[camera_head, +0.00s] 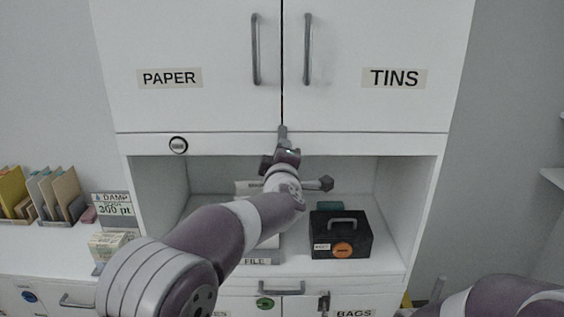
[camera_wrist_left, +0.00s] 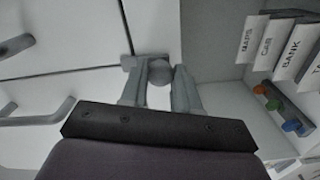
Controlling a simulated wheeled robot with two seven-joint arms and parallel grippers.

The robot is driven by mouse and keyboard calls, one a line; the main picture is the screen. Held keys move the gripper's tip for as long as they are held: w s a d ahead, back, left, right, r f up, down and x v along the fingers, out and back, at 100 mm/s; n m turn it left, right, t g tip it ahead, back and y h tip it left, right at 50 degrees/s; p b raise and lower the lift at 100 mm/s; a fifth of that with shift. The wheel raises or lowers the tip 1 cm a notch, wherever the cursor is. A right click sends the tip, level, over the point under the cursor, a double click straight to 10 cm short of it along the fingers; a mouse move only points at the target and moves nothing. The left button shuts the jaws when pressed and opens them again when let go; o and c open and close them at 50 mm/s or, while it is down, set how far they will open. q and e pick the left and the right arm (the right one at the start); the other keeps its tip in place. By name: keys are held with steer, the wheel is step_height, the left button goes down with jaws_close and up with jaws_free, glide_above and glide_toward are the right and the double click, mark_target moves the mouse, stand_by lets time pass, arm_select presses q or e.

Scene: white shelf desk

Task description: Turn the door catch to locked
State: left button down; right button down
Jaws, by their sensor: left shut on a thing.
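The door catch (camera_head: 283,131) is a small grey piece at the bottom of the seam between the two white upper doors. It appears to point up over the doors' lower edge. In the left wrist view the catch (camera_wrist_left: 129,62) shows as a short grey bar beside a round knob (camera_wrist_left: 160,72). My left gripper (camera_head: 284,148) is at the catch, just under the doors. In the left wrist view its two fingers (camera_wrist_left: 160,85) are shut on the knob, one on each side. My right arm is at the lower right; its jaws cannot be made out.
The PAPER door (camera_head: 200,40) and TINS door (camera_head: 380,40) are shut, with grey vertical handles near the seam. A round badge (camera_head: 178,145) is on the rail. A black box (camera_head: 341,234) stands in the open shelf below. Files and cartons sit at left.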

arm_select(q)
steer(key=shift+n, duration=0.3)
stand_by(0.4)
steer(key=c, duration=0.8)
jaws_free()
steer(key=s+b, duration=0.3)
steer(key=s, duration=0.9)
steer(key=shift+s, duration=0.3)
